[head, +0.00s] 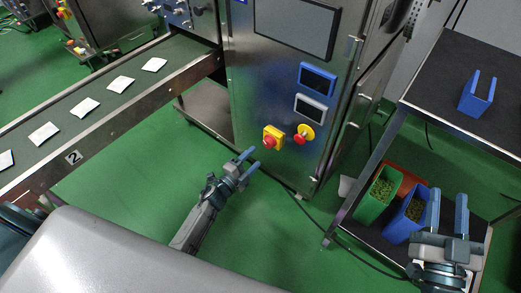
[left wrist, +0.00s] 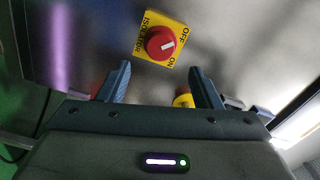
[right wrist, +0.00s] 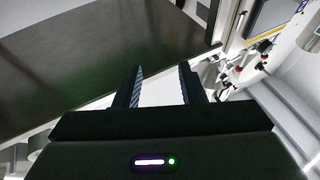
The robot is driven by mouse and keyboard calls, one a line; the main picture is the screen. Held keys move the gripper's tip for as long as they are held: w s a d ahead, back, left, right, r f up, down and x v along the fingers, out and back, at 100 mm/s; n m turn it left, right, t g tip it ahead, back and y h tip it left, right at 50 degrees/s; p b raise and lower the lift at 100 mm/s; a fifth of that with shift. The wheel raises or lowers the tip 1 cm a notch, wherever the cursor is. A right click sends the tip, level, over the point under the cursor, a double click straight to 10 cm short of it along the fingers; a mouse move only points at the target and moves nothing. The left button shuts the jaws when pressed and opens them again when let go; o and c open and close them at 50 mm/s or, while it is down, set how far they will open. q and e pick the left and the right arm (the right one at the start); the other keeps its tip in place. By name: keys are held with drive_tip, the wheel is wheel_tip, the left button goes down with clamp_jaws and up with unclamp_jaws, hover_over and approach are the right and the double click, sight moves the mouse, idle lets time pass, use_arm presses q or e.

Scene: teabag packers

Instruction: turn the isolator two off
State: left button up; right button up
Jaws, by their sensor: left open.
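The isolator (head: 270,141) is a red rotary knob on a square yellow plate, low on the steel cabinet front (head: 262,85). In the left wrist view the isolator (left wrist: 158,43) shows the words ISOLATOR, OFF and ON, and a white mark on the knob; I cannot tell for sure which word it points to. My left gripper (head: 250,161) is open and empty, just below and left of the isolator, apart from it. In the left wrist view the knob lies beyond and above the two fingertips (left wrist: 160,80). My right gripper (head: 447,197) is open and empty at the right.
A red-on-yellow round button (head: 304,135) sits right beside the isolator. A conveyor marked 2 (head: 118,128) carries several white packets at left. A shelf cart (head: 468,62) with blue and green bins stands at right. The green floor (head: 125,205) before the cabinet is clear.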

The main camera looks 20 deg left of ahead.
use_arm(q)
drive_tip(key=shift+v, duration=1.65)
use_arm(e)
drive_tip(key=shift+f+g, duration=0.4)
drive_tip(key=shift+f, duration=0.3)
